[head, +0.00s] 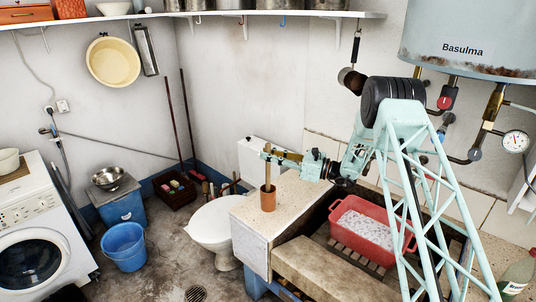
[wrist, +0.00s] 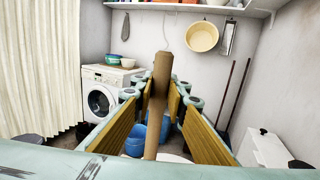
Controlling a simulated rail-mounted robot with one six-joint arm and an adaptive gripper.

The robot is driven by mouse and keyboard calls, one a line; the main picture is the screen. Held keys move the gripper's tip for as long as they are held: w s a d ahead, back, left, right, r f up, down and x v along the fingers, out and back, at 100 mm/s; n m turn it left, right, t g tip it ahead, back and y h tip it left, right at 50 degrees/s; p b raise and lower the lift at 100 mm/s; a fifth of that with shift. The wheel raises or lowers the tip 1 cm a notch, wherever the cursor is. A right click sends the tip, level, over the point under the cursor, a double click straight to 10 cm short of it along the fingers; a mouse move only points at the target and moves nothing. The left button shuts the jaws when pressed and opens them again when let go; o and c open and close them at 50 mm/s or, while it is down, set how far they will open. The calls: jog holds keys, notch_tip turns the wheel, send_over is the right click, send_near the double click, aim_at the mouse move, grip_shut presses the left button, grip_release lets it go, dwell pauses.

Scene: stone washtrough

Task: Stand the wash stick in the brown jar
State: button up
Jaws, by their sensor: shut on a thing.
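The wash stick (head: 267,172) is a brown wooden rod, standing about upright. My gripper (head: 267,156) is shut on it near its upper end; a short piece shows above the fingers. In the wrist view the stick (wrist: 160,80) runs between the two yellow-padded fingers of my gripper (wrist: 158,98); the jar is not visible there.
A red basin (head: 372,222) of sudsy water sits in the trough right of the ledge. A white toilet (head: 212,222) stands left of the ledge, with a blue bucket (head: 124,246) farther left. A blue-grey boiler (head: 470,40) hangs at upper right.

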jog(key=shift+f+b, duration=0.3)
jog(key=shift+f, duration=0.45)
jog(key=o, duration=0.9)
jog(key=shift+d, duration=0.1)
jog(key=shift+v, duration=5.95)
